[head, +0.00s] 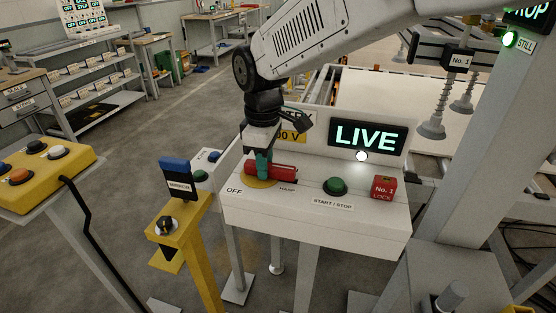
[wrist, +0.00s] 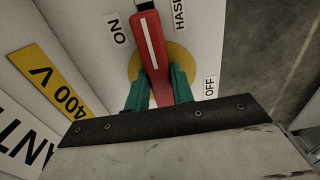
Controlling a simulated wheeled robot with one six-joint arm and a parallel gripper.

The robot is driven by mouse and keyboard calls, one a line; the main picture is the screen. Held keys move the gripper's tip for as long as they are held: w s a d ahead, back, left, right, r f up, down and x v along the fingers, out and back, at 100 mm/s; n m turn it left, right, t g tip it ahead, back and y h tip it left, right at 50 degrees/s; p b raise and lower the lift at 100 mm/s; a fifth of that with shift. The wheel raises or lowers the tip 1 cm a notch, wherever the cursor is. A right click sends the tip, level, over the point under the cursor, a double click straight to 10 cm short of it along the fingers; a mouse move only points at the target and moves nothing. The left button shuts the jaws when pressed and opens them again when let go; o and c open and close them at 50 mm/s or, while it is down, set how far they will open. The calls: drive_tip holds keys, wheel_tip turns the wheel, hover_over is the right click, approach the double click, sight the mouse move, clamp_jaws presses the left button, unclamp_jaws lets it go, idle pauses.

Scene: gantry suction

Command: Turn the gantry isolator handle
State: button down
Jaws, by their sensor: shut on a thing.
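The isolator handle (head: 272,170) is red and sits on a yellow disc (head: 258,183) on top of a white control box. In the wrist view the handle (wrist: 149,42) has a white stripe, and its free end lies between the ON and HASP labels. The OFF label is to the right of the disc there. My gripper (head: 263,165) reaches down from above, its green fingers (wrist: 160,90) on both sides of the handle and shut on it. In the head view the ON label is hidden. The sign (head: 369,136) behind reads LIVE.
A green start/stop button (head: 335,186) and a red No. 1 lock (head: 383,187) are on the box right of the handle. A yellow post (head: 185,225) with a blue-topped tag stands at front left. A grey gantry column (head: 480,140) rises at right.

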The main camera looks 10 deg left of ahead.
drive_tip(key=shift+s, duration=0.1)
drive_tip(key=c, duration=1.2)
unclamp_jaws()
drive_tip(key=shift+a, duration=0.1)
drive_tip(key=shift+r, duration=0.2)
wheel_tip(320, 180, up, 7)
drive_tip(key=shift+r, duration=0.2)
